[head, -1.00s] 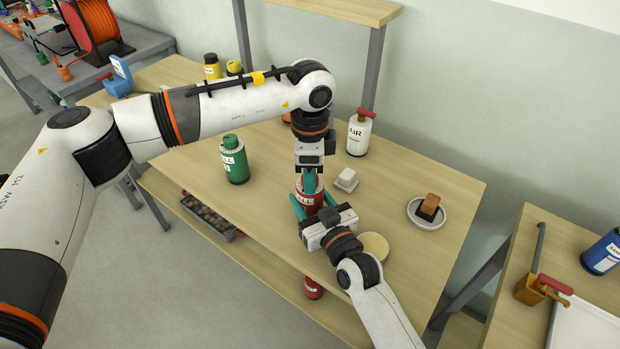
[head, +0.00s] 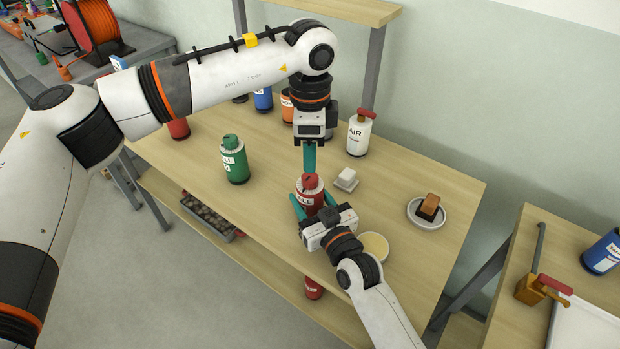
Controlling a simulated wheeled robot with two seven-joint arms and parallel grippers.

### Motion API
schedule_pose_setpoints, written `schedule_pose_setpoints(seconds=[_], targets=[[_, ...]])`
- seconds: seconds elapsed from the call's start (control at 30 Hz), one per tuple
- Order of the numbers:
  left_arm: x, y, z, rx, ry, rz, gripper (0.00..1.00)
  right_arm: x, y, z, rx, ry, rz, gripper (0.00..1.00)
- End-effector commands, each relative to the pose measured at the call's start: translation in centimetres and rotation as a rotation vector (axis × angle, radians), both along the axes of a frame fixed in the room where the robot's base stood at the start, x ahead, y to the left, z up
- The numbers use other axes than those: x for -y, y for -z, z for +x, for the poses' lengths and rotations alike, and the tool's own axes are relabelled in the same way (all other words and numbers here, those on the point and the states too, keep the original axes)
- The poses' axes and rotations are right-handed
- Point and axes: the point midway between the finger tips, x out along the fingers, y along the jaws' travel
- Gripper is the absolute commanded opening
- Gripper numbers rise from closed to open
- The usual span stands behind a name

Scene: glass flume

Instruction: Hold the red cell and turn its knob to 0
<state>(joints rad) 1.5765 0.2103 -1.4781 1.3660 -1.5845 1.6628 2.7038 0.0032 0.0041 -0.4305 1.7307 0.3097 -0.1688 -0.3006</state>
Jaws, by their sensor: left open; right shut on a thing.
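The red cell (head: 311,197) stands upright on the wooden table, with a white label and a red knob (head: 310,181) on its top. My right gripper (head: 314,209) is shut on the red cell's body, with its teal fingers on either side of it. My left gripper (head: 309,160) is open and points down just above the knob, apart from it as far as I can see. The knob's marks are too small to read, so its setting cannot be told.
A green cell (head: 235,162) stands to the left. A white AIR bottle (head: 358,134), a white block (head: 346,178) and a dish (head: 428,214) with a brown-and-black block are to the right. A round pale pad (head: 374,246) lies near my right wrist. Blue, orange and red containers stand behind.

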Motion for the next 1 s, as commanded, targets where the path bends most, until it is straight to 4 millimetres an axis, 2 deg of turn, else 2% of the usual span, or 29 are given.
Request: schedule_pose_setpoints(seconds=[0.17,0.2,0.3,0.33,0.67,0.77,1.0], targets=[[0.0,0.0,0.0,-0.001,0.000,0.000,0.44,0.0,0.1,0.0,-0.001,0.000,0.000,0.26],[0.0,0.0,0.0,-0.001,0.000,0.001,0.44,0.0,0.1,0.0,-0.001,0.000,0.000,0.58],[0.0,0.0,0.0,-0.001,0.000,0.001,0.44,0.0,0.1,0.0,-0.001,0.000,0.000,0.75],[0.0,0.0,0.0,-0.001,0.000,0.001,0.44,0.0,0.0,0.0,-0.001,0.000,0.000,0.77],[0.0,0.1,0.0,-0.001,0.000,0.001,0.44,0.2,0.1,-0.3,-0.001,0.000,0.000,0.77],[0.0,0.1,0.0,-0.001,0.000,0.001,0.44,0.7,0.1,-1.3,-0.002,0.000,-0.001,0.77],[0.0,0.1,0.0,-0.001,0.000,0.001,0.44,3.0,0.1,-5.8,-0.003,-0.001,-0.003,0.77]])
